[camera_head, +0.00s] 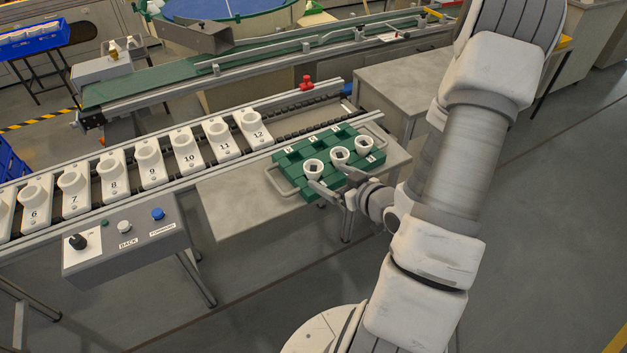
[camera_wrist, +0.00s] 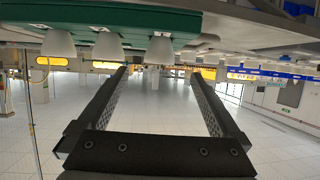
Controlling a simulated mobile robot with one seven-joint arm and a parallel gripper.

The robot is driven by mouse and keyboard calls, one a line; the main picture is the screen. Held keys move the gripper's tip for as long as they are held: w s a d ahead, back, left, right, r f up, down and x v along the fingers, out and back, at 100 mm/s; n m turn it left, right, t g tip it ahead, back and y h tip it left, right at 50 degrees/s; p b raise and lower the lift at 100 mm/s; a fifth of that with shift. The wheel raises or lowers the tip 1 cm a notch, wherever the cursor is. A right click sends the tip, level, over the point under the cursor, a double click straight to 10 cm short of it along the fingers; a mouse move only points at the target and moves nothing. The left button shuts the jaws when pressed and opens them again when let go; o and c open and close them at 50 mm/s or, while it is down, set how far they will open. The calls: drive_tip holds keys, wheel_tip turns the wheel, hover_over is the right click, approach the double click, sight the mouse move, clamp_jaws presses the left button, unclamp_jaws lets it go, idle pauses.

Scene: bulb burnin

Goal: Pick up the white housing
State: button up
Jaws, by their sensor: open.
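Three white cup-shaped housings stand in the green tray: a left one (camera_head: 313,168), a middle one (camera_head: 340,156) and a right one (camera_head: 364,146). Each has a dark square inside. My gripper (camera_head: 329,175) is open and empty at the tray's near side, its fingers pointing toward the left and middle housings. The wrist view looks upside down. There, three white housings (camera_wrist: 107,46) show along the green tray's edge (camera_wrist: 130,14). One housing (camera_wrist: 158,50) appears between the fingertip lines, just past the open fingers (camera_wrist: 156,74). Contact is not visible.
The green tray (camera_head: 289,167) has metal side handles and rests on a grey table (camera_head: 235,205). A conveyor of numbered white holders (camera_head: 150,158) runs to the left. A control box (camera_head: 125,240) stands in front of it. The floor at right is clear.

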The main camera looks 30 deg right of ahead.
sight(310, 165)
drive_tip(key=shift+w+a+f+b, duration=0.1)
drive_tip(key=shift+w+f+b, duration=0.45)
drive_tip(key=shift+b, duration=1.75)
drive_tip(key=shift+w+b, duration=0.15)
drive_tip(key=shift+b, duration=0.35)
drive_tip(key=x, duration=0.4)
drive_tip(key=shift+w+a, duration=0.1)
drive_tip(key=shift+w, duration=0.2)
drive_tip(key=shift+b+x, duration=0.7)
drive_tip(key=shift+x, duration=1.95)
drive_tip(key=shift+w+r, duration=0.1)
drive_tip(key=shift+r, duration=0.05)
drive_tip(key=c, duration=1.4)
drive_tip(key=shift+r, duration=0.1)
wheel_tip(310, 165, up, 5)
drive_tip(key=shift+f+p, duration=0.2)
drive_tip(key=shift+p, duration=0.75)
drive_tip(key=s+d+r+p, duration=0.1)
drive_tip(key=d+r, duration=0.1)
drive_tip(key=d, duration=0.1)
drive_tip(key=s+d+r+p, duration=0.1)
drive_tip(key=s+d+r, duration=0.1)
drive_tip(key=d, duration=0.2)
drive_tip(key=s+d+r+p, duration=0.1)
drive_tip(key=s+d+r, duration=0.1)
drive_tip(key=d, duration=0.1)
drive_tip(key=shift+s+d+r+p, duration=0.1)
drive_tip(key=shift+s+d+p, duration=0.05)
drive_tip(key=shift+d+p, duration=0.2)
